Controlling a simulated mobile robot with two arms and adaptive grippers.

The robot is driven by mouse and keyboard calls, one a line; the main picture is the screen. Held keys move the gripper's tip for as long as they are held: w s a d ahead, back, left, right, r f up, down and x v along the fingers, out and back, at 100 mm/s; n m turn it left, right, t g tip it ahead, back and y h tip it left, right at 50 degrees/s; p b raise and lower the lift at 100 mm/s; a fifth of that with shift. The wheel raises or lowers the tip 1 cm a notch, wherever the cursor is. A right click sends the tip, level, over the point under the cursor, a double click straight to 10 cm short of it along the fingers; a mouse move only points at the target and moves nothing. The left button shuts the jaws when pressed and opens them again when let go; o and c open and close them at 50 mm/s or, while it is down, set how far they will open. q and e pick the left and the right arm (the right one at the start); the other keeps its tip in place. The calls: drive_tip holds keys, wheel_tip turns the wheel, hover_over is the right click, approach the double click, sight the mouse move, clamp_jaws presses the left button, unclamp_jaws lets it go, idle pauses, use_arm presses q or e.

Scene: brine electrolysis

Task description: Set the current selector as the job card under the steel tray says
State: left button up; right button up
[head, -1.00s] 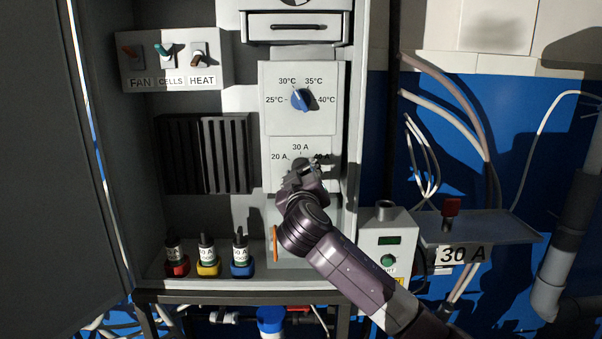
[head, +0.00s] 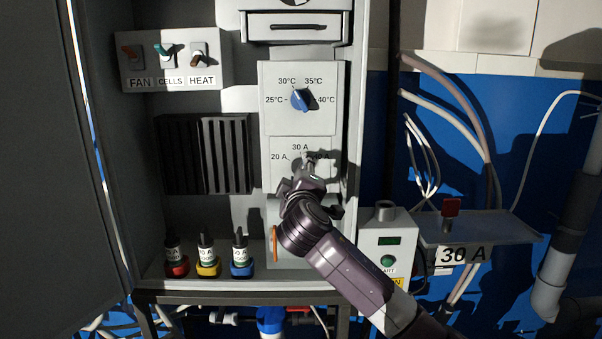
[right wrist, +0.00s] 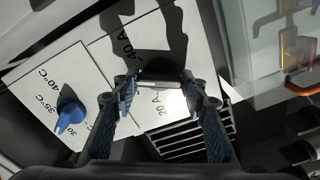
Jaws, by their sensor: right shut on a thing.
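The current selector panel (head: 279,178) is in the cabinet, marked 20 A, 30 A and 40 A from left to right. My right gripper (head: 309,170) is at this panel, shut on the dark selector knob. In the right wrist view the knob (right wrist: 160,72) lies between the two fingertips (right wrist: 158,86). The fingers hide much of it, and I cannot tell which mark it points to. The job card (head: 463,254) reads 30 A and hangs at the front of the steel tray (head: 510,229). My left gripper is not in view.
A blue temperature knob (head: 300,99) sits just above on its own panel. Toggle switches (head: 165,55) are at upper left. Several small bottles (head: 206,258) stand on the cabinet floor. A grey box (head: 389,240) with a green button stands right of my arm.

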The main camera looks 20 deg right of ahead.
drive_tip(key=n, duration=0.5)
drive_tip(key=shift+f, duration=0.1)
idle(0.5)
drive_tip(key=o, duration=1.2)
drive_tip(key=shift+c, duration=0.2)
drive_tip(key=shift+s+a, duration=0.1)
drive_tip(key=v, duration=1.2)
